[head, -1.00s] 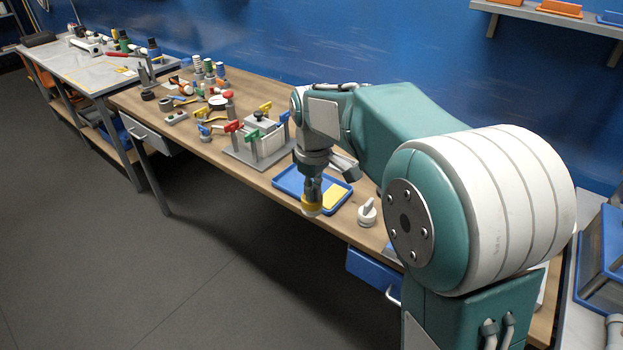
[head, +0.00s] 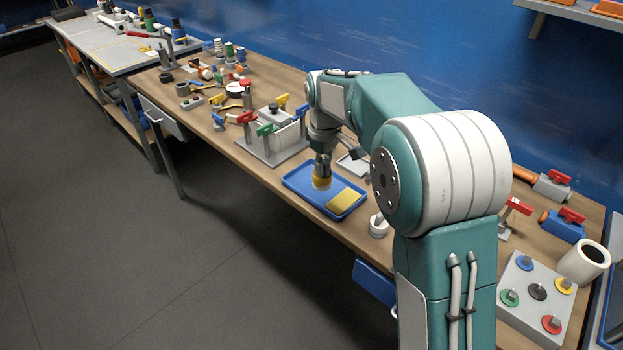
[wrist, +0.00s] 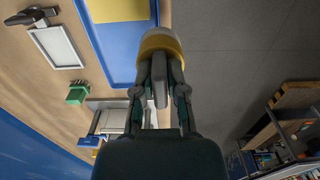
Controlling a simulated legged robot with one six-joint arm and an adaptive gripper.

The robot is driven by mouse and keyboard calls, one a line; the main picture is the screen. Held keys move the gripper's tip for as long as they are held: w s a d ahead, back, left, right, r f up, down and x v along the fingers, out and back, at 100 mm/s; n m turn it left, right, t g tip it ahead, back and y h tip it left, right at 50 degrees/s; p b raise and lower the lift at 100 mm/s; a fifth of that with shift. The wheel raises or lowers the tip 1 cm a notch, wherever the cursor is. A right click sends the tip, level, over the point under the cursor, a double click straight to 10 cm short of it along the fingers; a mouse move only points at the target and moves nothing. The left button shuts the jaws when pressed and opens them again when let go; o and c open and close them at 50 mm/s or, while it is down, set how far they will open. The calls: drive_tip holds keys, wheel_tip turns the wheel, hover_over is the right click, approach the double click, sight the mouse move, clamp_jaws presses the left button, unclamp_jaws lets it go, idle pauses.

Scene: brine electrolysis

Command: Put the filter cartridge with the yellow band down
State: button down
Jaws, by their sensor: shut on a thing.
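My gripper (head: 322,165) points down over the blue tray (head: 296,187) on the wooden bench. It is shut on the filter cartridge with the yellow band (head: 321,183). In the wrist view the cartridge (wrist: 160,42) shows a yellow band and a pale end between the fingertips, at the tray's edge (wrist: 112,58). A yellow pad (head: 346,199) lies in the right part of the tray. I cannot tell whether the cartridge touches the tray floor.
A valve fixture with coloured handles (head: 268,140) stands left of the tray. A white knob-like part (head: 378,226) stands to the right. A panel with coloured knobs (head: 536,292) is at the near right. The bench's front edge runs close to the tray.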

drive_tip(key=w+f, duration=0.3)
drive_tip(key=w+a+f, duration=0.1)
drive_tip(key=w+f, duration=0.2)
drive_tip(key=shift+w+a+f, duration=0.1)
drive_tip(key=shift+a+f, duration=0.1)
drive_tip(key=shift+f, duration=0.05)
drive_tip(key=shift+a+f, duration=0.2)
drive_tip(key=shift+f, duration=1.05)
drive_tip(key=shift+w+d+f, duration=0.1)
drive_tip(key=shift+d+f, duration=0.1)
drive_tip(key=shift+f, duration=0.15)
drive_tip(key=shift+d, duration=0.4)
drive_tip(key=shift+f, duration=0.1)
drive_tip(key=c, duration=0.7)
unclamp_jaws()
drive_tip(key=shift+a, duration=0.45)
